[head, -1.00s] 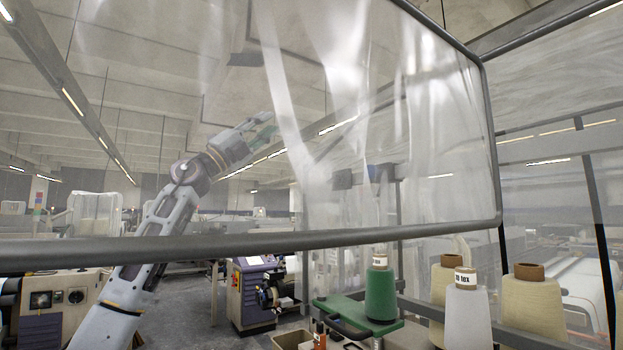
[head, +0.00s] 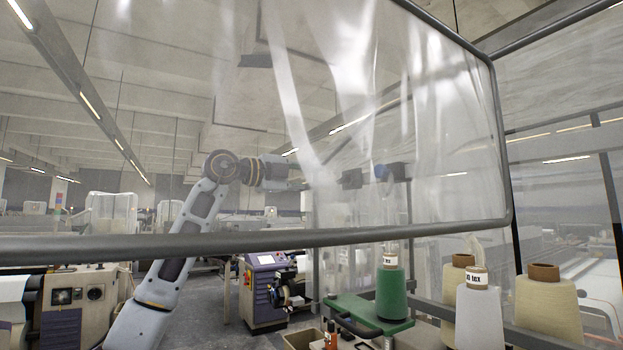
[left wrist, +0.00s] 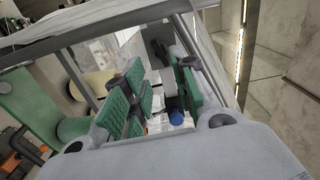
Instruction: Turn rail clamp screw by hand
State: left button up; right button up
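A small blue screw knob (head: 381,171) sits between dark clamp blocks (head: 398,171) on the rail, seen through a clear sheet in the head view. In the left wrist view the blue knob (left wrist: 176,118) shows between the green finger pads, though I cannot tell its distance from them. My left gripper (head: 296,180) points right at about the knob's height, with a gap between them in the head view. Its fingers (left wrist: 160,98) are apart and nothing is seen gripped. My right gripper is not in view.
A clear sheet in a grey frame (head: 250,240) hangs in front of my left arm. A green cone (head: 392,292) stands on a green tray (head: 345,305); a white cone (head: 474,310) and cream cones (head: 547,305) stand to the right. A purple machine (head: 263,295) stands behind.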

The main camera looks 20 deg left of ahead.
pick_arm(q)
jog(key=shift+n, duration=0.5)
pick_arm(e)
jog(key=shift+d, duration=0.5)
pick_arm(q)
jog(key=shift+w+d, duration=0.15)
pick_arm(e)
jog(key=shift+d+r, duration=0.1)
pick_arm(q)
jog(key=p+x, duration=0.3)
jog(key=x, duration=0.4)
jog(key=shift+w+d, duration=0.15)
jog(key=shift+w, duration=0.1)
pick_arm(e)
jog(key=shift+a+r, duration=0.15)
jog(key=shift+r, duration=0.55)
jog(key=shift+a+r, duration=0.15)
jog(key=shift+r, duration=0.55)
pick_arm(q)
jog(key=shift+r, duration=0.1)
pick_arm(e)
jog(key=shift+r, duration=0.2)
pick_arm(q)
jog(key=shift+d, duration=0.1)
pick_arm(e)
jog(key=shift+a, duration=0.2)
